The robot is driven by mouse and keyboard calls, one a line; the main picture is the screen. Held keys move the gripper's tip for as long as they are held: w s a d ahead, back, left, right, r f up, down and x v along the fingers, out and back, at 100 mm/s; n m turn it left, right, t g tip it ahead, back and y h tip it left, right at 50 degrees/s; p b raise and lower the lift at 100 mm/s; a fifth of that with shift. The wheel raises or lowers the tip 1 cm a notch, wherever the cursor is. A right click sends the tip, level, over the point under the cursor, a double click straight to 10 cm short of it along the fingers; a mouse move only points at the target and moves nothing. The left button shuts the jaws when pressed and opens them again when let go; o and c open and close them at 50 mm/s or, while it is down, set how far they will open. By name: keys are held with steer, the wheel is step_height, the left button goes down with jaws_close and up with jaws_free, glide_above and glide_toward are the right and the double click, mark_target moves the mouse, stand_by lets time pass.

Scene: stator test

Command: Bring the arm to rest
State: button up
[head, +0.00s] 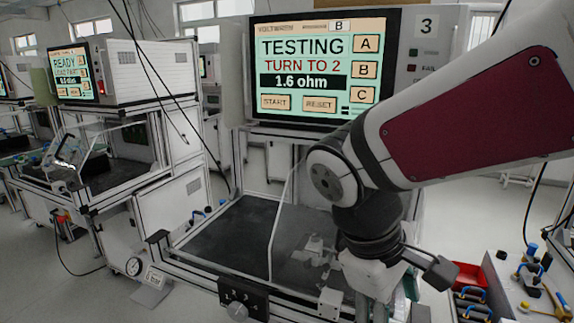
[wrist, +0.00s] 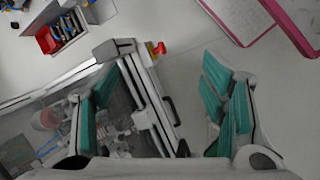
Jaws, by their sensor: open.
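My arm (head: 470,115) reaches in from the right and bends down in front of test station 3. My gripper (wrist: 158,112) shows in the wrist view with its two teal-padded fingers wide apart and nothing held between them. In the head view its fingers are mostly hidden behind the wrist and cut off low in the picture. The station screen (head: 318,62) reads TESTING, TURN TO 2, 1.6 ohm. A selector knob (head: 238,310) on a black plate numbered from 1 sits at the station's front edge.
A clear cover panel (head: 283,212) stands over the dark station bed (head: 222,240), beside my wrist. A red bin (head: 469,275) and blue-handled parts stand on the right-hand table. Another station (head: 95,160) with a READY screen stands at left. Floor shows between the stations.

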steer(key=s+d+r+m+t+y, duration=0.3)
steer(key=s+d+r+m+y, duration=0.1)
steer(key=s+m, duration=0.4)
steer(key=shift+s+d+r+t+p, duration=0.15)
steer(key=shift+d+t+p, duration=0.15)
steer(key=shift+t+p, duration=0.15)
stand_by(2.4)
